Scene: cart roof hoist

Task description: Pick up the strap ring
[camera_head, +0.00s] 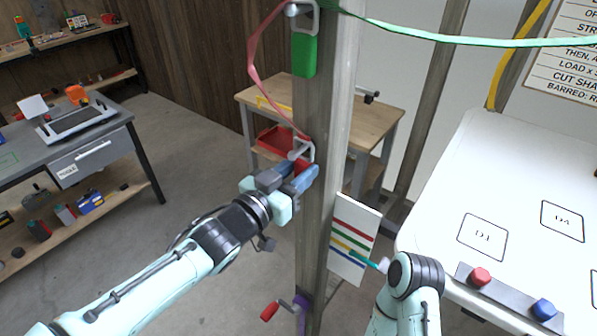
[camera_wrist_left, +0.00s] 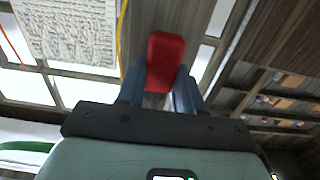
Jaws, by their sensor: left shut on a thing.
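A grey metal strap ring (camera_head: 304,150) is against the tall post at the lower end of a slack red strap (camera_head: 252,62). A red block (camera_wrist_left: 165,62), apparently the ring's tag, sits between the blue fingers in the left wrist view. My left gripper (camera_head: 303,177) is shut on it, just below the metal ring. The fingers hide most of the red block in the head view.
A green block (camera_head: 304,55) hangs from another metal ring higher on the post (camera_head: 335,120). A red-handled crank (camera_head: 270,311) is low on the post. A white panel with coloured stripes (camera_head: 354,238) stands beside it. A white surface (camera_head: 490,180) fills the right.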

